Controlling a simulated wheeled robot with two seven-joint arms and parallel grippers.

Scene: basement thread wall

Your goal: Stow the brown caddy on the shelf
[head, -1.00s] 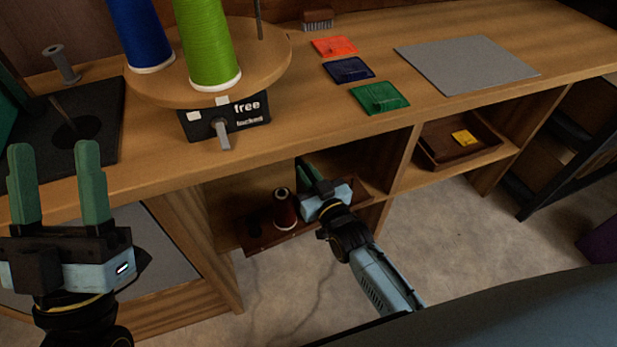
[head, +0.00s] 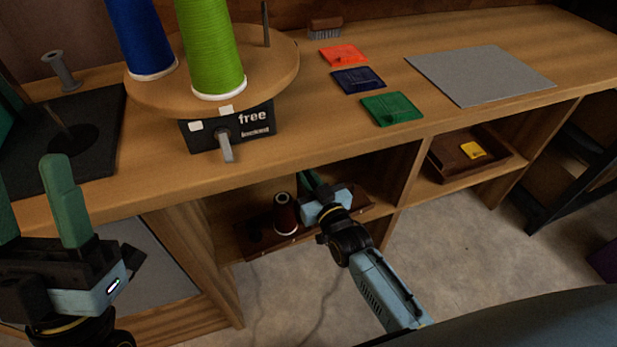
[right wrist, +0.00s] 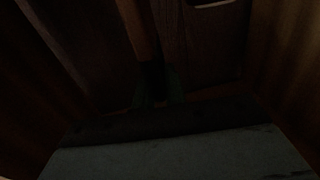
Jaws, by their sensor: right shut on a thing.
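The brown caddy (head: 262,248) is a long, low, dark brown holder in the left bay of the shelf under the bench. My right gripper (head: 309,182) reaches into the bay from the front and is shut on the caddy. The grip itself is mostly hidden in the head view. In the very dark right wrist view, the gripper's fingers (right wrist: 158,97) meet at a brown upright piece. My left gripper (head: 35,205) is open and empty at the lower left, in front of the bench.
The shelf's right bay holds a brown tray (head: 440,166) with a yellow packet (head: 473,150). A wooden divider (head: 408,172) separates the bays. The bench top above carries a round spool stand (head: 275,62), several coloured packets and a grey mat (head: 480,75).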

